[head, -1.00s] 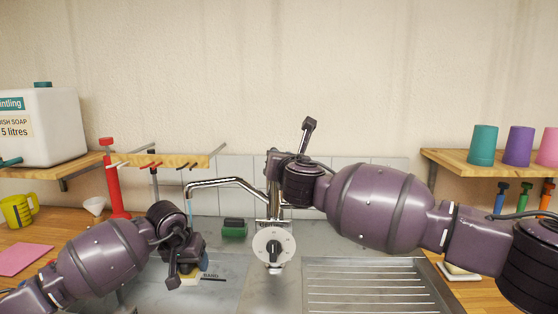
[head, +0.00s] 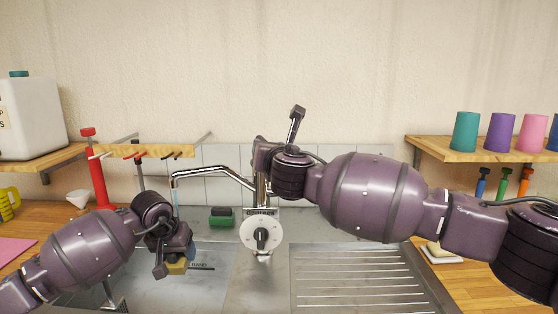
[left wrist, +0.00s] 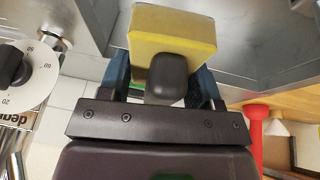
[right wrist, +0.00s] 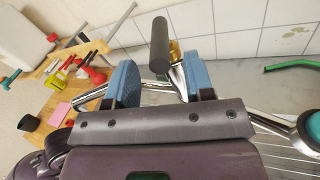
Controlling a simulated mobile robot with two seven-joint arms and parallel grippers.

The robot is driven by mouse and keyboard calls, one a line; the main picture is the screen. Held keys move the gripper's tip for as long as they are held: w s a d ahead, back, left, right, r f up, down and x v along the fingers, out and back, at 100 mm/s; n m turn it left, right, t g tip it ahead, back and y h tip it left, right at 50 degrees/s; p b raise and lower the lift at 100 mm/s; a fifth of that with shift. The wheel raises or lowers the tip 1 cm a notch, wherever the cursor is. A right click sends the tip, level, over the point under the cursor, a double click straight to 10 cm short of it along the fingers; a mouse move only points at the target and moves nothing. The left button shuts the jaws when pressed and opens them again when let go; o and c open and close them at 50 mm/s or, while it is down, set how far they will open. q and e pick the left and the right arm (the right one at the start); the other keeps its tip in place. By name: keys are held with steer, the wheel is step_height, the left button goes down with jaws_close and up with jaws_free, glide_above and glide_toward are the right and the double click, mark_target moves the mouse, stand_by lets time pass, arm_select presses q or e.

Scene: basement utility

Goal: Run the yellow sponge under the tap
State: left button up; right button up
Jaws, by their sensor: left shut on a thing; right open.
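The yellow sponge (head: 177,268) is in my left gripper (head: 172,256), low over the sink. In the left wrist view the sponge (left wrist: 172,32) sits between the blue fingers, with a dark rounded piece in front of it. The chrome tap (head: 215,172) arches left, and its spout end is above my left gripper. A thin bluish streak, looking like water, drops from the spout. My right gripper (head: 264,155) is open at the top of the tap. In the right wrist view a black cylindrical handle (right wrist: 159,45) stands between its fingers; contact cannot be told.
A green sponge (head: 221,217) lies behind the sink. A ribbed drainer (head: 345,275) is at right. A hook rack (head: 150,150) and red post (head: 95,170) stand behind my left arm. Cups (head: 500,131) sit on a shelf.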

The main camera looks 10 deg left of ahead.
steer(key=v, duration=0.9)
steer(key=shift+s+d, duration=0.2)
steer(key=shift+s, duration=0.15)
steer(key=shift+n, duration=0.3)
stand_by(0.5)
steer(key=shift+w+a+n, duration=0.65)
steer(key=shift+w+a, duration=0.4)
steer(key=shift+w, duration=0.7)
steer(key=shift+w+a+n, duration=0.7)
steer(key=shift+w+a, duration=0.35)
steer(key=shift+w, duration=0.75)
steer(key=shift+w+a+n, duration=0.65)
steer(key=shift+w+a, duration=0.4)
steer(key=shift+w, duration=0.7)
jaws_close()
